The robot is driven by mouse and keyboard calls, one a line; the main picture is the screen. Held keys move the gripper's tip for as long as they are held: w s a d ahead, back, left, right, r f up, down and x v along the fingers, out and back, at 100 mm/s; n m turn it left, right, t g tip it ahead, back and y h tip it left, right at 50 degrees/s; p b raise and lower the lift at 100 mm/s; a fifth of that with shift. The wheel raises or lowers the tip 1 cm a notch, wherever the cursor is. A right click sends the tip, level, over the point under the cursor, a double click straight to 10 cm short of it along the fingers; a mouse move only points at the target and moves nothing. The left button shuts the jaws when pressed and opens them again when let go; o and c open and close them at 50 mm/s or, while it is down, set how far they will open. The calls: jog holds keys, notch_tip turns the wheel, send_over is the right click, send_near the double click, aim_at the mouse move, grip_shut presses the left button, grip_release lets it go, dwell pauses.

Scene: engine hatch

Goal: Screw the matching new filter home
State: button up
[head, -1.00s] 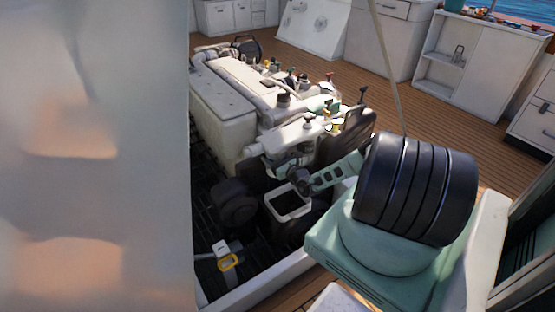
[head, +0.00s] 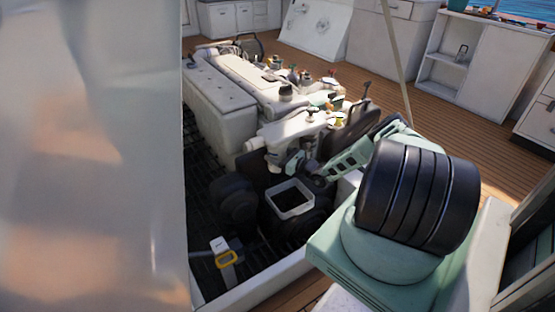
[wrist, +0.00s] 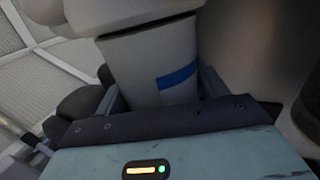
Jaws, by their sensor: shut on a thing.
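In the wrist view a pale grey filter (wrist: 145,62) with a blue band (wrist: 177,77) stands between the fingers of my gripper (wrist: 158,92). The fingers are shut on its sides. A white rounded part lies against the filter's far end at the top of the view; I cannot tell whether the two are joined or only close. In the head view my green arm reaches over the near end of the white engine (head: 235,95). My gripper and the filter are not clear there, among dark parts and my arm.
An open white bin (head: 291,210) with a dark inside stands in front of the engine. A yellow-ringed item (head: 227,258) lies lower left in the hatch. A large pale, blurred surface fills the left of the head view. Wooden deck (head: 335,70) lies clear behind the engine.

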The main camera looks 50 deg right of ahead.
jog(key=f, duration=0.1)
jog(key=s+a+f, duration=0.1)
jog(key=shift+a+f+g+y, duration=0.2)
jog(key=shift+f+g+y, duration=0.1)
jog(key=shift+g+y, duration=0.1)
jog(key=o, duration=1.9)
jog(key=shift+f, duration=0.1)
jog(key=shift+w+r, duration=0.1)
jog(key=shift+r, duration=0.1)
jog(key=shift+d+r, duration=0.1)
jog(key=shift+s+d+r, duration=0.1)
jog(key=shift+s+d, duration=0.05)
jog(key=shift+s, duration=0.15)
jog(key=s+d+p, duration=0.1)
jog(key=s, duration=0.4)
jog(key=s+d+p, duration=0.1)
jog(key=s, duration=0.5)
jog(key=s+p, duration=0.1)
jog(key=s, duration=0.4)
jog(key=shift+s+d, duration=0.2)
jog(key=shift+d, duration=0.2)
